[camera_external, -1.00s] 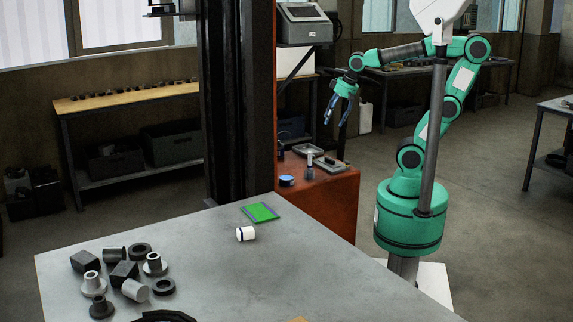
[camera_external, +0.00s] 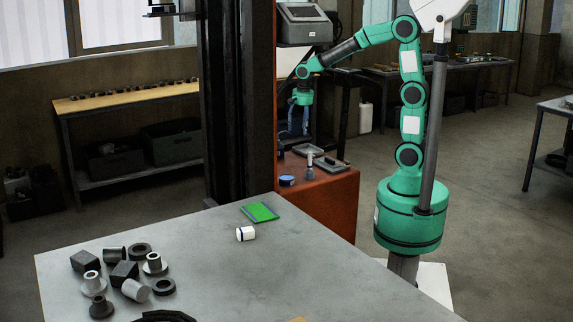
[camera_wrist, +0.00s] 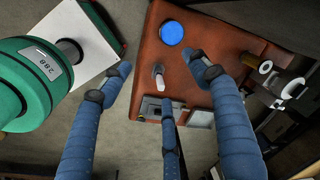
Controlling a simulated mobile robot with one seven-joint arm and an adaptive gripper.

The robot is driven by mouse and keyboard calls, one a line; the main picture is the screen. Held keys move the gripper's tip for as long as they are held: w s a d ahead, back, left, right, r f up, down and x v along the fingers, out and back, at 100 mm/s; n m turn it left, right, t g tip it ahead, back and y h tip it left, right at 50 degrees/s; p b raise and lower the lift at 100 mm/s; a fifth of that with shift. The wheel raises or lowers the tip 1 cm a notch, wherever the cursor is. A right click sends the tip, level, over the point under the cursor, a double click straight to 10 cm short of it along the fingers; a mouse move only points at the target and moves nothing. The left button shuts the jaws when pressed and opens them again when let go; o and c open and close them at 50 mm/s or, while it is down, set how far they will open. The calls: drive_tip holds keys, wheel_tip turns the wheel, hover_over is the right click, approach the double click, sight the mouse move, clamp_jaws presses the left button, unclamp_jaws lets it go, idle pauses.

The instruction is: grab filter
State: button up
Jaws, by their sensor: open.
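I cannot tell for sure which thing is the filter. A short blue-topped round canister (camera_external: 286,181) stands on the red-brown cabinet (camera_external: 335,205); its round blue top (camera_wrist: 171,32) shows in the wrist view. A white cylinder with a dark band (camera_external: 246,233) lies on the grey table. My gripper (camera_external: 296,132) hangs above and behind the cabinet, pointing down. In the wrist view its blue fingers (camera_wrist: 160,82) are spread and empty, with the canister beyond the tips at the top centre. The fingertips are hard to make out in the external view.
A small upright metal part (camera_external: 310,168) and grey trays (camera_external: 331,165) share the cabinet top. The grey table (camera_external: 240,285) holds a green pad (camera_external: 260,212) and several dark and metal parts at left. A dark post (camera_external: 238,100) stands left of the cabinet.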

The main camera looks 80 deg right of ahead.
drive_tip(key=w+d+f+m+g, duration=0.1)
drive_tip(key=w+d+f+m, duration=0.4)
drive_tip(key=d+f, duration=0.3)
drive_tip(key=w+d+f+m+g, duration=0.1)
drive_tip(key=w+d+f+m, duration=0.4)
drive_tip(key=f, duration=0.5)
drive_tip(key=w+d+m+p, duration=0.1)
drive_tip(key=w+d, duration=0.3)
drive_tip(key=w, duration=0.2)
drive_tip(key=w+d+m+t, duration=0.1)
drive_tip(key=w+d, duration=0.4)
drive_tip(key=w, duration=0.2)
drive_tip(key=w+d+r+m+t+y+p, duration=0.1)
drive_tip(key=w+d, duration=0.3)
drive_tip(key=w, duration=0.2)
drive_tip(key=shift+w+d+p, duration=0.2)
drive_tip(key=shift+p, duration=0.15)
drive_tip(key=shift+w+d+m, duration=0.2)
drive_tip(key=shift+w+m, duration=0.25)
drive_tip(key=shift+m, duration=0.05)
drive_tip(key=shift+f, duration=0.1)
drive_tip(key=shift+w+a+f+b, duration=0.1)
drive_tip(key=shift+f+b, duration=0.2)
drive_tip(key=shift+f, duration=0.85)
drive_tip(key=shift+w+a+f+b, duration=0.15)
drive_tip(key=shift+f+b, duration=0.2)
drive_tip(key=shift+f, duration=0.9)
drive_tip(key=shift+w+a+f+b, duration=0.1)
drive_tip(key=shift+f+b, duration=0.25)
drive_tip(key=shift+f, duration=0.9)
